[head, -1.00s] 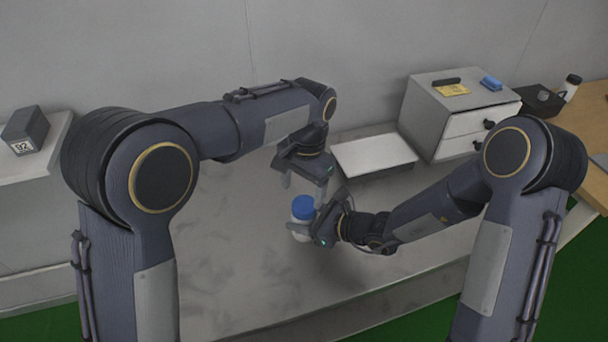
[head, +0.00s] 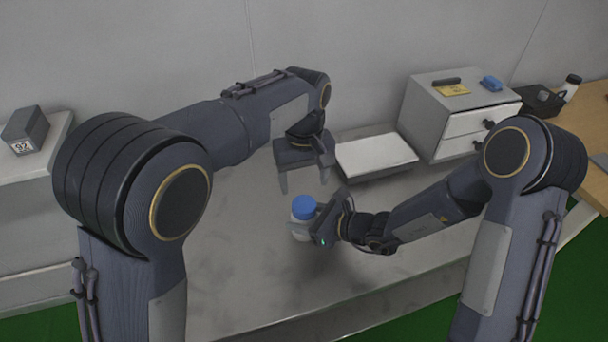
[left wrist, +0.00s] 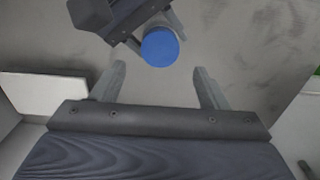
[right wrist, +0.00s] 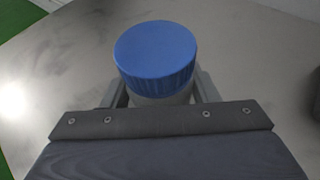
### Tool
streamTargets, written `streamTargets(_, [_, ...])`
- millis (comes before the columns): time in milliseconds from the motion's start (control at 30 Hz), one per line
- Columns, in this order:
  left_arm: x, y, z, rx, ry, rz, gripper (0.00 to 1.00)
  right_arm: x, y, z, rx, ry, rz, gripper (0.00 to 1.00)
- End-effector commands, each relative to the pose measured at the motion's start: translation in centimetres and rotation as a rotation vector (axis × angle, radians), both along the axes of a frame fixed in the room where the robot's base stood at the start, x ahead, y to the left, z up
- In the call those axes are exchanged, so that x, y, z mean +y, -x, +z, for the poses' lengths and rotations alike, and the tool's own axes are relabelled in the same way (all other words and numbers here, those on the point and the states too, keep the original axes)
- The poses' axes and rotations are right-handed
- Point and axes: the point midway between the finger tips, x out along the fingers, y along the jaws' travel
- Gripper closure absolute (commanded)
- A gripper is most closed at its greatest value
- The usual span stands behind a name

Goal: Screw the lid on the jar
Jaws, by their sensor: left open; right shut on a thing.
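A white jar (head: 302,229) with a blue lid (head: 304,206) on top stands upright near the middle of the table. My right gripper (head: 312,232) is shut on the jar's body from the right. In the right wrist view the blue lid (right wrist: 155,55) sits above the fingers, with the white body partly hidden below it. My left gripper (head: 304,184) is open and empty, above and behind the jar. In the left wrist view the lid (left wrist: 160,47) lies beyond the open fingertips, apart from them. I cannot tell how tightly the lid sits.
A flat white tray or box (head: 376,154) lies behind the jar on the table (head: 235,260). A white drawer unit (head: 458,108) stands at the back right, with a dark bin (head: 538,101) and a small bottle (head: 571,86) beyond. The table is clear left of the jar.

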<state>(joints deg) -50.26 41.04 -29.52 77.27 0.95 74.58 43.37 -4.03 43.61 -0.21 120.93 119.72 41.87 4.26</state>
Motion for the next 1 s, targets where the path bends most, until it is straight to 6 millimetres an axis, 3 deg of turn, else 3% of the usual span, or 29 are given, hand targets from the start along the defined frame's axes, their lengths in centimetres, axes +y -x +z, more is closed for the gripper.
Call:
streamTargets(300, [0.1, 0.1, -4.8, 0.003, -0.003, 0.0, 0.32, 0.0, 0.0, 0.0, -0.001, -0.001, 0.0, 1.0])
streamTargets(500, [0.0, 0.0, -6.9, 0.001, -0.002, -0.001, 0.32, 0.0, 0.0, 0.0, -0.001, -0.001, 0.0, 1.0])
streamTargets(867, [0.0, 0.0, -7.4, -0.002, -0.001, -0.001, 0.32, 0.0, 0.0, 0.0, -0.001, -0.001, 0.0, 1.0])
streamTargets(1000, [0.0, 0.0, -7.3, -0.002, -0.001, -0.001, 0.47, 0.0, 0.0, 0.0, -0.001, -0.001, 0.0, 1.0])
